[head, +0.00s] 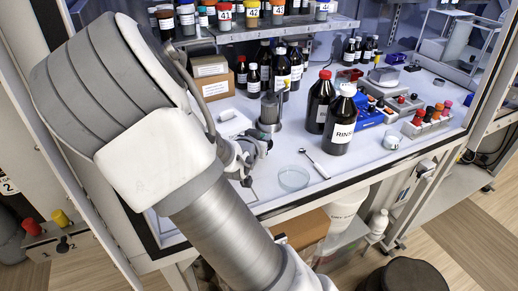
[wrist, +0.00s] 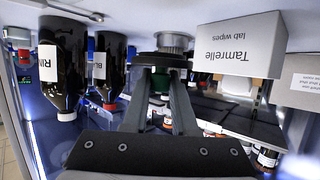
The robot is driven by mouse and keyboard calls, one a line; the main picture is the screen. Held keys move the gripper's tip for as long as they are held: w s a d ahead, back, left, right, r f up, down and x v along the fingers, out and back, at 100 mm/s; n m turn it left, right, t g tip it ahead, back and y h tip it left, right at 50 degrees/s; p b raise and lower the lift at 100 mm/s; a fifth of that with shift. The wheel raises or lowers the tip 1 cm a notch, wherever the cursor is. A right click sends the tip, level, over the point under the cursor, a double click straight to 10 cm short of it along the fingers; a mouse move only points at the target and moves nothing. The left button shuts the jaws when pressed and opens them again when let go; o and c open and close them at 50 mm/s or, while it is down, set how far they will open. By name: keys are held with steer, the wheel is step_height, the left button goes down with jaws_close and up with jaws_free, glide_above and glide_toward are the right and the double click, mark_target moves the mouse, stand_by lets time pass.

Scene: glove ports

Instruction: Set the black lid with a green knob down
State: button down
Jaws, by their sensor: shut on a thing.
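My gripper (wrist: 161,78) is shut on the green knob of the black lid (wrist: 160,59). The wrist view is upside down, and the lid shows as a dark band with the green knob between my fingers. In the head view my gripper (head: 246,166) is at the front left of the white worktop, partly behind my arm, and I cannot make out the lid there. I cannot tell whether the lid touches anything under it. A grey metal cylinder (head: 269,109) stands beyond my gripper; a round metal thing (wrist: 173,42) shows just behind the lid in the wrist view.
A glass dish (head: 293,178) and a spoon-like tool (head: 315,164) lie right of my gripper. Two dark bottles, one with a red cap (head: 319,101) and one with a white cap (head: 341,122), stand farther right. A lab wipes box (wrist: 238,50) is near. The cabinet frame borders the front.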

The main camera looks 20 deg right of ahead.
steer(key=shift+w+a+f, duration=0.15)
steer(key=shift+a+f, duration=0.05)
steer(key=shift+a, duration=0.1)
steer(key=shift+f, duration=0.35)
steer(key=shift+f+b, duration=0.55)
steer(key=shift+f, duration=1.1)
steer(key=shift+f, duration=0.1)
steer(key=shift+f+b, duration=0.55)
steer(key=c, duration=0.7)
jaws_free()
steer(key=shift+r, duration=0.1)
